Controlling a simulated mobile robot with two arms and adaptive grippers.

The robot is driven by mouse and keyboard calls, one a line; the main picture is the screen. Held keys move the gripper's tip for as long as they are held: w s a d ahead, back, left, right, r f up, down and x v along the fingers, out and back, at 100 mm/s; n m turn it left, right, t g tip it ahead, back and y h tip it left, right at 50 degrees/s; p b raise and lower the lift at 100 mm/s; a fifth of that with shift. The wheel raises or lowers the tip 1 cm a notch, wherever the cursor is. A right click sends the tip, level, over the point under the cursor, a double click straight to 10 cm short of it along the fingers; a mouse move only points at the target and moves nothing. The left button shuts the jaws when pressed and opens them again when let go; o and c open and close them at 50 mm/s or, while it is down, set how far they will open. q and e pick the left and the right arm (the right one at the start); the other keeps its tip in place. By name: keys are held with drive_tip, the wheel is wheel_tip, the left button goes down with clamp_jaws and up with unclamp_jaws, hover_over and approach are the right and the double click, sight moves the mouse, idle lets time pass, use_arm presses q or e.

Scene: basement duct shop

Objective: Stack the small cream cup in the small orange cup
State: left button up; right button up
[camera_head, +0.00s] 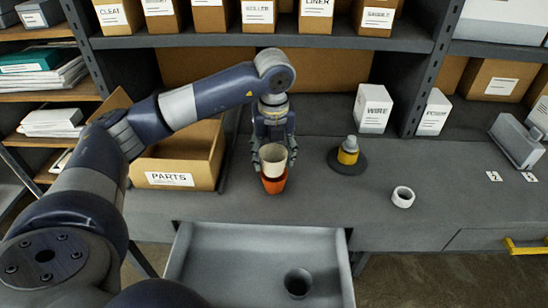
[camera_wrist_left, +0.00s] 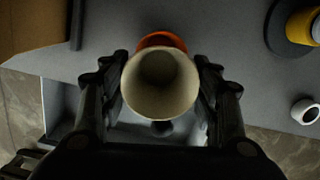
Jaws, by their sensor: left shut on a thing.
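The small cream cup (camera_head: 273,158) is upright between the fingers of my left gripper (camera_head: 271,140), which is shut on it. In the left wrist view the cream cup (camera_wrist_left: 161,82) shows its open mouth, with a finger of the left gripper (camera_wrist_left: 163,95) on each side. The small orange cup (camera_head: 273,184) stands on the bench directly below the cream cup in the head view. In the left wrist view only the far rim of the orange cup (camera_wrist_left: 160,40) shows. I cannot tell whether the cream cup's bottom is inside it. My right gripper is not in view.
A cardboard parts box (camera_head: 205,160) stands left of the cups. A yellow and grey object on a dark round base (camera_head: 347,168) and a white ring (camera_head: 403,196) are to the right. An open drawer (camera_head: 225,265) below holds a dark cup (camera_head: 298,283).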

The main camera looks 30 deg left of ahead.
use_arm(q)
drive_tip(key=shift+w+a+f, duration=0.15)
drive_tip(key=shift+w+a, duration=0.1)
drive_tip(key=shift+w, duration=0.2)
wheel_tip(320, 180, down, 3)
drive_tip(key=shift+p, duration=0.95)
drive_tip(key=shift+f, duration=0.2)
drive_tip(key=shift+f, duration=0.1)
